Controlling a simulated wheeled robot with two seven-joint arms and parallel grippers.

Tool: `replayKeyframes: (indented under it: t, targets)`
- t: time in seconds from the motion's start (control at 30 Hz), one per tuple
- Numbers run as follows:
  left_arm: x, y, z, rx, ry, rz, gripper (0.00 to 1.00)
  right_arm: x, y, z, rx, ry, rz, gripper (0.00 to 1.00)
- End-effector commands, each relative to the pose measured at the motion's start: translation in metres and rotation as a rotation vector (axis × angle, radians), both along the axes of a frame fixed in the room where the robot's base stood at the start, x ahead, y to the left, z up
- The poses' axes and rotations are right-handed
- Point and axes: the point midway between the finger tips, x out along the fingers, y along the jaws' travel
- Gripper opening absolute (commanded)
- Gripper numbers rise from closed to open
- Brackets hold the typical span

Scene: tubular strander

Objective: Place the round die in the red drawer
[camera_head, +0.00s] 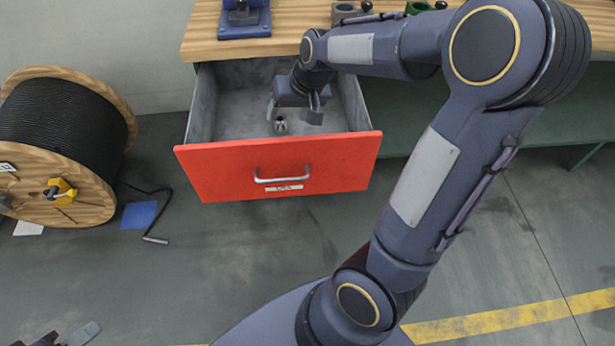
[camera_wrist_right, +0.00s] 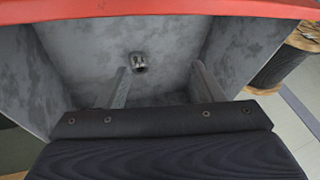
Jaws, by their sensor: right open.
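The red drawer (camera_head: 225,172) is pulled out below the wooden worktop, with a metal handle and a small label on its front. In the right wrist view its red front edge (camera_wrist_right: 160,10) crosses the top. The round die (camera_head: 280,126), a small metallic piece with a hole, is inside the drawer on the grey floor. It also shows in the right wrist view (camera_wrist_right: 139,62), beyond the fingertips. My right gripper (camera_head: 293,110) is over the drawer, open and empty, its fingers apart (camera_wrist_right: 162,84). Part of my left gripper (camera_head: 70,334) shows at the bottom left corner, mostly cut off.
A wooden cable reel (camera_head: 70,140) with black cable stands left of the drawer. A blue sheet (camera_head: 140,215) and a bent black rod lie on the floor nearby. A blue fixture (camera_head: 244,22) and a green holder (camera_head: 418,7) stand on the worktop (camera_head: 290,35).

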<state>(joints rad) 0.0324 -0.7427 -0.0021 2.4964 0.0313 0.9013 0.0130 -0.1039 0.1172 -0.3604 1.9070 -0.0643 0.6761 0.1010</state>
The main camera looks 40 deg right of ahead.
Motion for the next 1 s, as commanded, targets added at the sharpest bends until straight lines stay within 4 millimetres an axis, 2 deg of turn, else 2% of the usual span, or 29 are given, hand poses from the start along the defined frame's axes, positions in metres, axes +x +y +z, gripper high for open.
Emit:
replayKeyframes:
  t: [0.03,0.2,0.3,0.43,0.5,0.6,0.9,1.0]
  targets:
    - [0.0,0.0,0.0,0.0,0.0,0.0,0.36,-0.028,0.011,0.017,0.043,-0.027,0.018,0.61]
    - [0.0,0.0,0.0,0.0,0.0,0.0,0.36,-0.105,0.05,0.043,0.113,-0.078,0.102,0.61]
    - [0.0,0.0,0.0,0.0,0.0,0.0,0.36,-0.15,0.072,0.047,0.12,-0.109,0.156,0.61]
    - [0.0,0.0,0.0,0.0,0.0,0.0,0.36,-0.193,0.093,0.041,0.106,-0.13,0.204,0.61]
    - [0.0,0.0,0.0,0.0,0.0,0.0,0.36,-0.207,0.099,0.037,0.096,-0.136,0.221,0.61]
    - [0.0,0.0,0.0,0.0,0.0,0.0,0.36,-0.217,0.104,0.032,0.087,-0.137,0.231,0.61]
    - [0.0,0.0,0.0,0.0,0.0,0.0,0.36,-0.219,0.105,0.031,0.086,-0.137,0.234,0.61]
    - [0.0,0.0,0.007,0.0,0.0,0.0,0.36,-0.219,0.105,0.039,0.086,-0.137,0.234,0.61]
